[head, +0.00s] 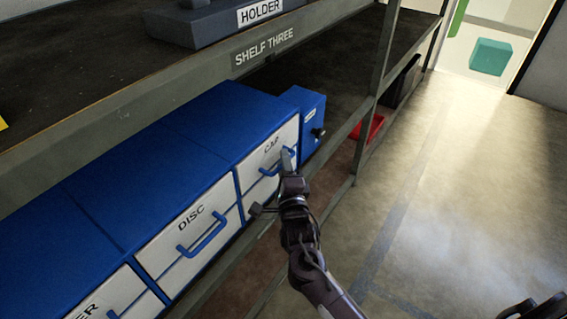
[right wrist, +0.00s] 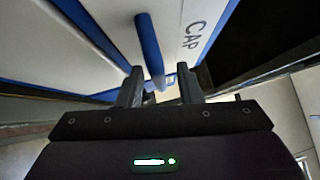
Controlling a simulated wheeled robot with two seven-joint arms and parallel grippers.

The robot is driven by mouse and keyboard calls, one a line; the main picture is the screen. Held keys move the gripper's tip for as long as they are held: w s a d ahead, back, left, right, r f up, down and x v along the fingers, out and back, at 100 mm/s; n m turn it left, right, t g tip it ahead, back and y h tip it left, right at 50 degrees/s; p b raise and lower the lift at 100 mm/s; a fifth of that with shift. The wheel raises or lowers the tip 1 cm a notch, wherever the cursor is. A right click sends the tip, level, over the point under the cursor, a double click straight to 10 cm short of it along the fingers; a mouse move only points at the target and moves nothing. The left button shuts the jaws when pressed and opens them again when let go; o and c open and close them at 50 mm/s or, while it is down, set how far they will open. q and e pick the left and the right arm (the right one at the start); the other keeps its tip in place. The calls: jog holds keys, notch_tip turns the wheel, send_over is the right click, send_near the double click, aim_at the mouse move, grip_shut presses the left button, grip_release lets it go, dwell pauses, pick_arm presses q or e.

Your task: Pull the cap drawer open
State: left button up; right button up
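The cap drawer (head: 250,184) has a white front lettered CAP and a blue bar handle (head: 266,171). Its front looks flush with the blue cabinet, so it is shut. My right gripper (head: 288,163) is at the right end of this handle in the head view and hides part of it. In the right wrist view the two fingers (right wrist: 160,88) stand apart, and the handle (right wrist: 149,45) runs down to the gap between their tips. The fingers are not closed on it; whether they touch it I cannot tell.
The disc drawer (head: 172,254) with its blue handle is left of the cap drawer. A smaller blue box (head: 308,105) with a dark knob is on its right. The SHELF THREE board (head: 235,62) overhangs the cabinet. A shelf post (head: 372,95) stands right. The floor (head: 440,180) is open.

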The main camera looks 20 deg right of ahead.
jog(key=shift+w, duration=0.15)
grip_shut()
dwell(0.4)
